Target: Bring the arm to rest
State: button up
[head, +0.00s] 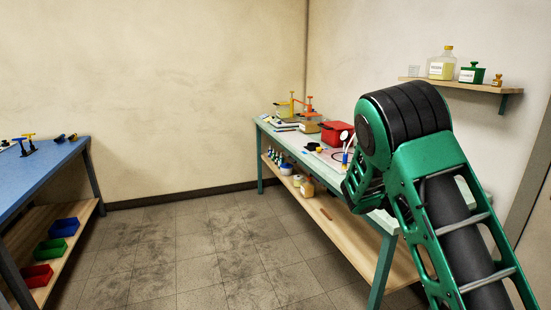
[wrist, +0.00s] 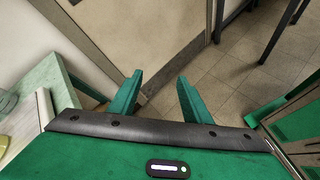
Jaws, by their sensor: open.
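My green and black arm fills the right side of the head view, bent at a large black-banded joint. It stands in front of the green-topped workbench (head: 378,222) and hides part of it. My gripper (wrist: 158,92) shows in the wrist view with its two green fingers apart and nothing between them. Beyond the fingers are a grey floor and the foot of a pale wall or door. In the head view the gripper's fingertips cannot be made out behind the arm.
The green-topped bench holds a red box (head: 337,132) and several tools. A wall shelf (head: 470,86) with bottles is above my arm. A blue-topped table (head: 38,174) stands at the left, with coloured bins on its lower shelf. The tiled floor (head: 190,245) between them is clear.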

jog(key=s+d+r+m+y, duration=0.1)
jog(key=s+r+m+y, duration=0.2)
jog(key=s+m+y, duration=0.9)
jog(key=s+a+r+m+t, duration=0.1)
jog(key=s+a, duration=0.4)
jog(key=s, duration=0.5)
jog(key=s+a+r+m+t, duration=0.1)
jog(key=s+a+m, duration=0.2)
jog(key=s, duration=0.8)
jog(key=shift+s+a+r+m, duration=0.2)
jog(key=shift+s+a+m, duration=0.1)
jog(key=shift+a, duration=0.7)
jog(key=shift+w+f, duration=0.25)
jog(key=shift+w, duration=0.4)
